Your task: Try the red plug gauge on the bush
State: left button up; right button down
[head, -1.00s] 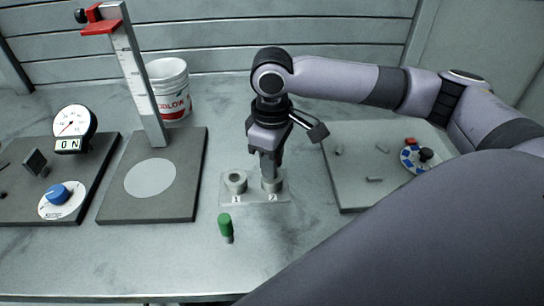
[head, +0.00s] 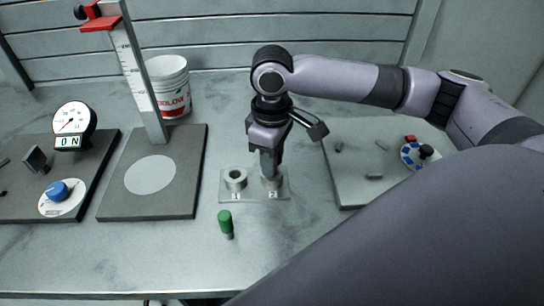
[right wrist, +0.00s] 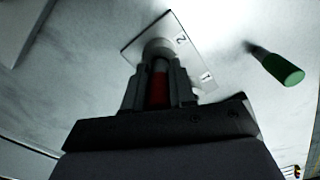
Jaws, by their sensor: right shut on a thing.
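My right gripper (head: 270,172) points down over the grey bush (head: 272,184) at the spot marked 2 on a small plate. It is shut on the red plug gauge (right wrist: 159,88), whose red handle shows between the fingers in the right wrist view. The same bush (right wrist: 157,47) shows just past the fingertips there. The gauge's lower end is hidden, so I cannot tell if it is inside the bush. Another grey bush (head: 236,180), with an open bore, stands at spot 1. My left gripper is not in view.
A green plug gauge (head: 226,222) stands in front of the plate (head: 255,197). A height stand (head: 184,197) and a dial unit (head: 75,210) are at left, a white bucket (head: 168,84) behind. A grey board (head: 352,190) with small parts lies at right.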

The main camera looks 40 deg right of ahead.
jog(key=shift+f, duration=0.35)
dwell(1.6)
jog(key=shift+r, duration=0.1)
jog(key=shift+r, duration=2.45)
jog(key=shift+a, duration=0.15)
